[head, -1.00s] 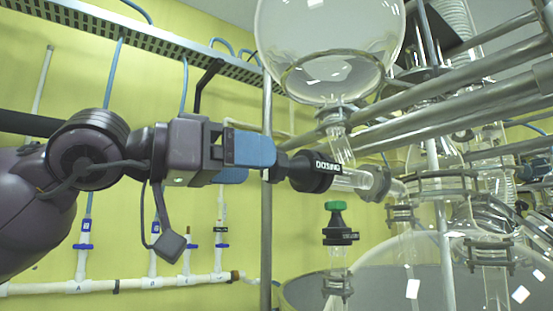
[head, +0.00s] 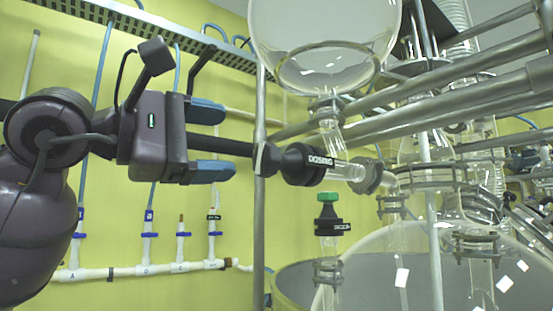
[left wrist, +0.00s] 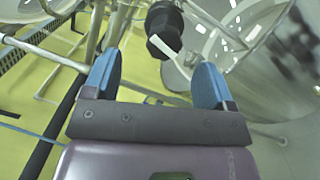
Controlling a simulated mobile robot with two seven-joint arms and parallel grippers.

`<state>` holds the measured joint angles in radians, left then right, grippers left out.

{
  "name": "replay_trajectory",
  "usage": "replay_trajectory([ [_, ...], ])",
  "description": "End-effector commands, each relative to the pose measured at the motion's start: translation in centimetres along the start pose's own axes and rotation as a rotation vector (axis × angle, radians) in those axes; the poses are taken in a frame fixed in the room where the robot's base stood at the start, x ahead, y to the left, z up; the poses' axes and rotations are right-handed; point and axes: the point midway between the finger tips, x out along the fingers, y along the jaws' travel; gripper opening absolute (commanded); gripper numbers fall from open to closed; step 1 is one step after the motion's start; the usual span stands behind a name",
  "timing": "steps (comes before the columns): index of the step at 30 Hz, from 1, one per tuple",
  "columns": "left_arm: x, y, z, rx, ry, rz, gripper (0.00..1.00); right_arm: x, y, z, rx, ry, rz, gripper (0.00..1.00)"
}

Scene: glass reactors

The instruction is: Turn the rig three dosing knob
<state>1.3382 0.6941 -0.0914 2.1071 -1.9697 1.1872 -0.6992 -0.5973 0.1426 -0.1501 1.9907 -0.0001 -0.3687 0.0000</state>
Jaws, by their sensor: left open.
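The dosing knob (head: 292,165) is black and lies on its side, its white-lettered "DOSING" label facing me, on a horizontal glass stem under the round flask. My left gripper (head: 225,140) is open and empty, to the left of the knob, its blue fingers one above the other and pointing at it. A gap separates the fingertips from the knob. In the left wrist view, the black knob (left wrist: 163,22) shows beyond the open left gripper (left wrist: 157,80), roughly in line with the space between its fingers. My right gripper is not in view.
A green-capped valve (head: 327,197) stands just below and right of the knob. A vertical metal post (head: 260,220) stands near the fingertips. The round glass flask (head: 325,45) hangs above. Metal rails (head: 450,90) and glassware fill the right; white wall pipes (head: 150,270) run behind.

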Motion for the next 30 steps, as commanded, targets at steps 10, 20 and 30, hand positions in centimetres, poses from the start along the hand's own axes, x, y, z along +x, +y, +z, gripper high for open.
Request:
replay_trajectory([
  [10, -0.1, -0.6, -1.1, -0.468, 0.080, -0.019, 0.78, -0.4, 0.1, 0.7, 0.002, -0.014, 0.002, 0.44],
  [20, 1.7, -0.6, -1.2, -0.530, 0.079, -0.019, 0.78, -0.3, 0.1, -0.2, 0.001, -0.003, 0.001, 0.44],
  [30, 7.4, -0.7, -1.5, -0.528, 0.078, -0.019, 0.78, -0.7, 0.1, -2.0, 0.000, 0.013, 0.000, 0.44],
])
